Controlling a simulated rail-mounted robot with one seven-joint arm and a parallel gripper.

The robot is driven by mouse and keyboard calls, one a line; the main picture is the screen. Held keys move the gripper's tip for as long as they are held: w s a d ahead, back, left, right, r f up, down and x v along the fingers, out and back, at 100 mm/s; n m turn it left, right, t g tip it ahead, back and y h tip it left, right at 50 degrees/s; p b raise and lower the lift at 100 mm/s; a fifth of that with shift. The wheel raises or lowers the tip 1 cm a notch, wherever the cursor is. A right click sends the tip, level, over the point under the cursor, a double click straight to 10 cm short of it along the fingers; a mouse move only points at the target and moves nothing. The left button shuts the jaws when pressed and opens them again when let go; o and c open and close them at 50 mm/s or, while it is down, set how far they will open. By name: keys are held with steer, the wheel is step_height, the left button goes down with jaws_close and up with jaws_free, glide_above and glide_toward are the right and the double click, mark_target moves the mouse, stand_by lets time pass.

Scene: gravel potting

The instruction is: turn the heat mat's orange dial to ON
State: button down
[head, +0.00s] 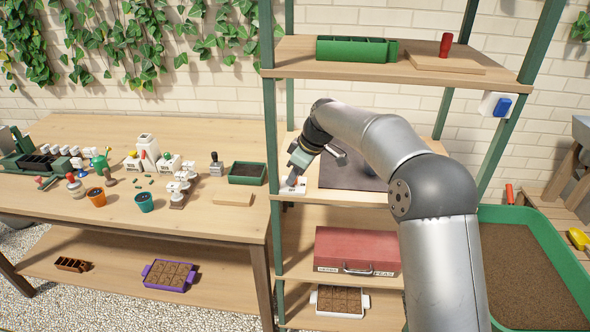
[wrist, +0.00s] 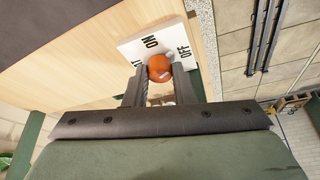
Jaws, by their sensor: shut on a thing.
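The heat mat (head: 345,180) is a dark sheet on the middle shelf of the green-post rack. Its white control box (head: 290,190) sits at the shelf's left front corner and also shows in the wrist view (wrist: 129,50). The round orange dial (wrist: 159,67) is on the box, with ON and OFF printed beside it and a third label partly hidden by a finger. My gripper (head: 294,178) is down at the box, its two fingers shut on the dial from both sides. A pale mark shows on the dial; which label it points to is unclear.
A top shelf (head: 300,57) with a green tray (head: 355,49) stands above my arm. A red case (head: 355,249) is on the shelf below. The potting table (head: 235,215) with pots and small items is at the left; a soil-filled green tray (head: 550,240) is at the right.

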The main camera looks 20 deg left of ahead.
steer(key=n+p, duration=0.1)
steer(key=n+g+p, duration=0.1)
steer(key=n+p, duration=0.1)
steer(key=shift+w+r+n, duration=0.15)
steer(key=shift+r+n, duration=0.1)
steer(key=shift+n, duration=0.05)
steer(key=n+p, duration=0.1)
steer(key=p, duration=0.1)
steer(key=n+g+p, duration=0.1)
steer(key=n, duration=0.1)
steer(key=shift+w+a+n+g+h+p, duration=0.1)
steer(key=shift+n+g+h+p, duration=0.2)
steer(key=shift+p, duration=0.1)
steer(key=n+g+h+p, duration=0.1)
steer(key=n+p, duration=0.2)
steer(key=p, duration=0.1)
steer(key=shift+n, duration=0.4)
steer(key=shift+w+f+n+h+p, duration=0.15)
steer(key=shift+n+h+p, duration=0.15)
steer(key=shift+n+p, duration=0.5)
steer(key=shift+f+g, duration=0.1)
steer(key=shift+g, duration=0.2)
steer(key=c, duration=1.5)
jaws_free()
